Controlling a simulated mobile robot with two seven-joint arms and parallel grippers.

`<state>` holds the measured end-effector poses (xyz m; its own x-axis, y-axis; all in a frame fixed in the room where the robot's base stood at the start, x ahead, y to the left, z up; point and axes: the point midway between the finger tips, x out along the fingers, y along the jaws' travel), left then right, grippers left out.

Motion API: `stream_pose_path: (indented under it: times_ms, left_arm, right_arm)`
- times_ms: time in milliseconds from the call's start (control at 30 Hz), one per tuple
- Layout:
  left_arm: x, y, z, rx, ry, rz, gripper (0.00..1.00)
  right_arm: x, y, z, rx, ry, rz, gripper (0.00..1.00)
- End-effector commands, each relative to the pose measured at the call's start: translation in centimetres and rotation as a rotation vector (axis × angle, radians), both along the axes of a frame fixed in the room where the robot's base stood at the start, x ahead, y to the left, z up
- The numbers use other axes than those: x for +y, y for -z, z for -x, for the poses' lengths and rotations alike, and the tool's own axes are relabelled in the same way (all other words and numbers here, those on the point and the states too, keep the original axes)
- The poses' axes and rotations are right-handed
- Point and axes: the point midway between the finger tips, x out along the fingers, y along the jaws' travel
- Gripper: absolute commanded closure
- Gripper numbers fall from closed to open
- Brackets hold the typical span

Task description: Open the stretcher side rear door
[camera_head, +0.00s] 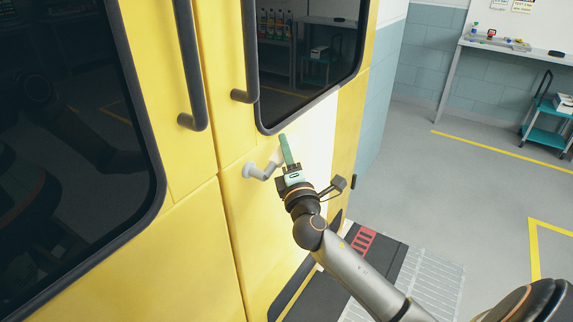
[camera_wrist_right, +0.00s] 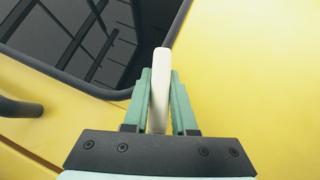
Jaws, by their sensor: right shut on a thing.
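The rear of a yellow vehicle shows two doors side by side, with a thin seam between them; they look closed. The right-hand yellow door (camera_head: 243,215) has a dark window, a vertical dark grab bar (camera_head: 250,50) and a pale lever handle (camera_head: 262,172) near the seam. My right gripper (camera_head: 284,150) is at this handle, with its green fingers pointing up along the door. In the right wrist view the pale lever (camera_wrist_right: 160,90) stands between the two green fingers, which are shut on it. My left gripper is not in view.
The left-hand yellow door (camera_head: 190,245) has its own dark bar (camera_head: 190,65). A dark step with a ramp plate (camera_head: 430,285) lies below on the right. Grey floor to the right is open. A workbench (camera_head: 500,43) and a teal cart (camera_head: 547,125) stand farther back.

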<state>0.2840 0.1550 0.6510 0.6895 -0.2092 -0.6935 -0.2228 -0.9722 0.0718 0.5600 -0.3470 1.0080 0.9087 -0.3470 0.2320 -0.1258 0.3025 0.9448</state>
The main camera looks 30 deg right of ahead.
Motion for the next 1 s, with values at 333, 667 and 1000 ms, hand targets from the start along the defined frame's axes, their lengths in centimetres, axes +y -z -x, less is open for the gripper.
stream_pose_path:
  times_ms: [333, 667, 1000]
  left_arm:
    - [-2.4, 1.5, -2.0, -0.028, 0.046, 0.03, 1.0]
    - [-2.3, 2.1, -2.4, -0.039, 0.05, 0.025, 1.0]
    - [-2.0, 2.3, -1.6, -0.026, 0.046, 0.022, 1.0]
  right_arm:
    - [0.8, -1.3, 0.3, -0.09, 0.001, 0.218, 1.0]
    - [1.3, -2.3, 0.5, -0.123, 0.0, 0.308, 1.0]
    - [1.3, -2.5, 0.5, -0.127, -0.001, 0.316, 1.0]
